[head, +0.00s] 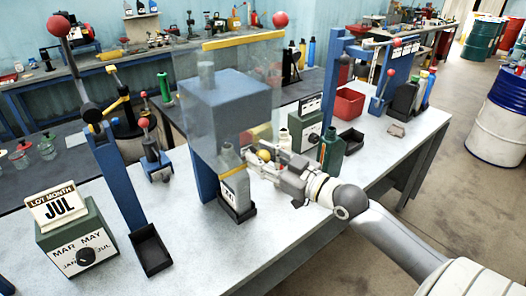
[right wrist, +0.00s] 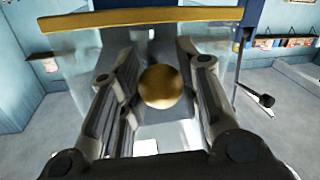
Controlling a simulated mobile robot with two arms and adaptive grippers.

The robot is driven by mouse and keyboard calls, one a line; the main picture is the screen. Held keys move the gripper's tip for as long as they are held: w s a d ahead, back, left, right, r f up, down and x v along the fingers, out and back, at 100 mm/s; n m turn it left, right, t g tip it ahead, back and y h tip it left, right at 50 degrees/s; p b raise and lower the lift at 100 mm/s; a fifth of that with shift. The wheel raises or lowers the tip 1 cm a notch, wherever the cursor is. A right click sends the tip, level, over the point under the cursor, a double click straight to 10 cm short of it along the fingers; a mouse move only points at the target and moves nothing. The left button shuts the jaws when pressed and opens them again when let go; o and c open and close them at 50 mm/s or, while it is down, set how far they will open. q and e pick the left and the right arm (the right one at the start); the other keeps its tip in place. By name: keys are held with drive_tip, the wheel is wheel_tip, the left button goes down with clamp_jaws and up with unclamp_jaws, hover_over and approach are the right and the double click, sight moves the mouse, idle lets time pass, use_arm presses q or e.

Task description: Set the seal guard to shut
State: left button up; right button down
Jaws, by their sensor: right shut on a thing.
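The seal guard is a clear panel (head: 225,65) with a yellow bar (head: 243,39) along its top edge. It stands upright in front of the blue block (head: 230,105) of the press. A yellow ball knob (head: 264,155) is at the panel's lower right. My right gripper (head: 262,166) is at this knob, its fingers on either side of it. The right wrist view shows the knob (right wrist: 161,87) between the fingers and the yellow bar (right wrist: 140,19) beyond. A grey bottle (head: 231,178) stands below the block, left of the gripper. My left gripper is not in view.
A dark green bottle (head: 331,148) and a green box (head: 306,124) stand right of my right gripper. A red bin (head: 349,103) is farther back. A month-dial box (head: 77,243) and black tray (head: 151,250) are at left. The bench front is mostly clear.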

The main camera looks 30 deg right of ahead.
wheel_tip(320, 180, down, 22)
drive_tip(key=b, duration=1)
drive_tip(key=shift+f+b, duration=0.15)
drive_tip(key=shift+b, duration=0.2)
drive_tip(key=shift+s+f+b, duration=0.1)
drive_tip(key=shift+f+b, duration=0.2)
drive_tip(key=shift+f, duration=0.5)
drive_tip(key=shift+f, duration=0.1)
drive_tip(key=c, duration=1)
unclamp_jaws()
drive_tip(key=shift+c, duration=0.2)
drive_tip(key=shift+r, duration=0.2)
drive_tip(key=v, duration=1.1)
drive_tip(key=shift+s, duration=0.4)
drive_tip(key=shift+d, duration=0.1)
